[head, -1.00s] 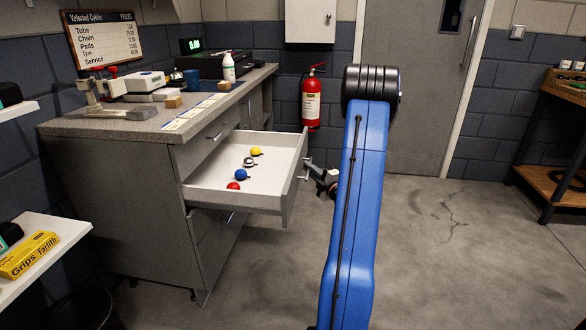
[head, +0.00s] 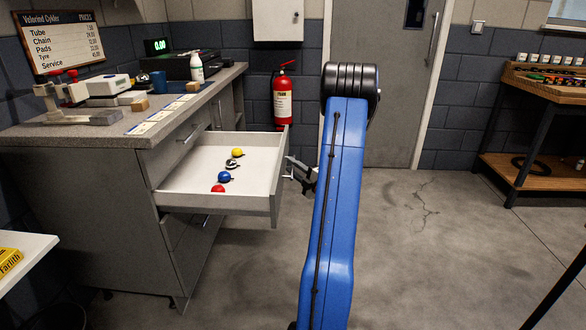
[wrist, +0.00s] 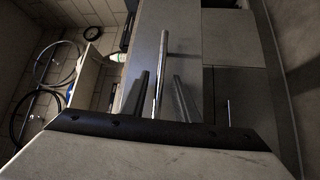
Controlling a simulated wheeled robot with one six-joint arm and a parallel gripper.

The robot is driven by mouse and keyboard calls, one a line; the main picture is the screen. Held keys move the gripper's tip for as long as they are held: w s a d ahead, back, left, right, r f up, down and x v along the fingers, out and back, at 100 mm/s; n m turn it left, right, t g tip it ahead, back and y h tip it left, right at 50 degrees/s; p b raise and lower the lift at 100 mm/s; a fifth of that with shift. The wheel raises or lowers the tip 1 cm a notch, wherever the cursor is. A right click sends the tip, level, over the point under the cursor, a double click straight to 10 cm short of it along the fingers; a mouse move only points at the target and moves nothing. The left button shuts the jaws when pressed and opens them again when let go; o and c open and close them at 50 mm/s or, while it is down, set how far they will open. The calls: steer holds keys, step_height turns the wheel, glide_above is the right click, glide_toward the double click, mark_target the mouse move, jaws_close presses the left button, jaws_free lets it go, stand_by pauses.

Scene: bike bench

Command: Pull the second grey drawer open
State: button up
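The second grey drawer (head: 225,200) is pulled well out of the grey cabinet (head: 85,210), below a shut top drawer (head: 178,150). Inside it lie a yellow bell (head: 237,152), a silver bell (head: 233,163), a blue bell (head: 225,177) and a red bell (head: 218,188). My gripper (head: 298,168) is at the drawer's front, partly hidden by my blue arm. In the wrist view, my two fingers (wrist: 162,97) stand apart on either side of a bar handle (wrist: 162,70), with gaps visible. Whether they touch it cannot be told.
A lower drawer with a handle (head: 206,221) is beneath the open one. The counter (head: 60,131) carries a scale, a bottle and a blue mug. A fire extinguisher (head: 283,100) hangs behind the drawer. A shelf (head: 20,255) is at the near left; the floor at right is open.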

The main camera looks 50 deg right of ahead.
steer(key=s+a+f, duration=0.2)
steer(key=s, duration=1.5)
steer(key=shift+a+f, duration=0.15)
steer(key=shift+f, duration=0.1)
steer(key=shift+s, duration=0.1)
